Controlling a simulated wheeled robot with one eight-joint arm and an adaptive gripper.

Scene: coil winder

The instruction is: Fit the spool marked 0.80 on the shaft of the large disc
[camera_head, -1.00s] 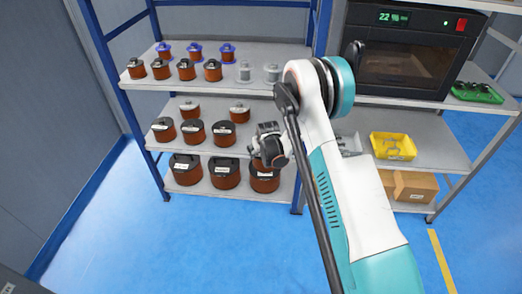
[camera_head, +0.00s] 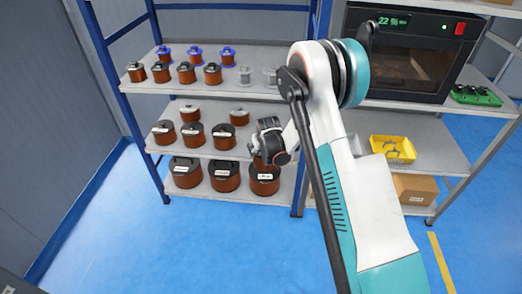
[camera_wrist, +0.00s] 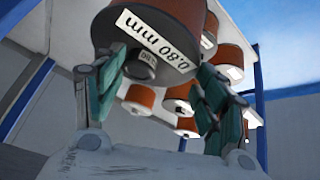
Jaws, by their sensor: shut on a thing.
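The spool marked 0.80 mm (camera_wrist: 180,20) is copper-brown, with a white label on its dark flange. It fills the top of the wrist view, between the fingers of my gripper (camera_wrist: 157,72), which is shut on it. In the head view my gripper (camera_head: 267,143) is by the right end of the middle shelf, and it mostly hides the held spool. The large disc and its shaft are in neither view.
Several other copper spools stand on the rack's middle shelf (camera_head: 165,111) and bottom shelf (camera_head: 205,190). Smaller ones with blue or dark tops stand on the upper shelf (camera_head: 140,86). A dark oven (camera_head: 408,62), yellow bin (camera_head: 393,149) and cardboard box (camera_head: 414,189) are right.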

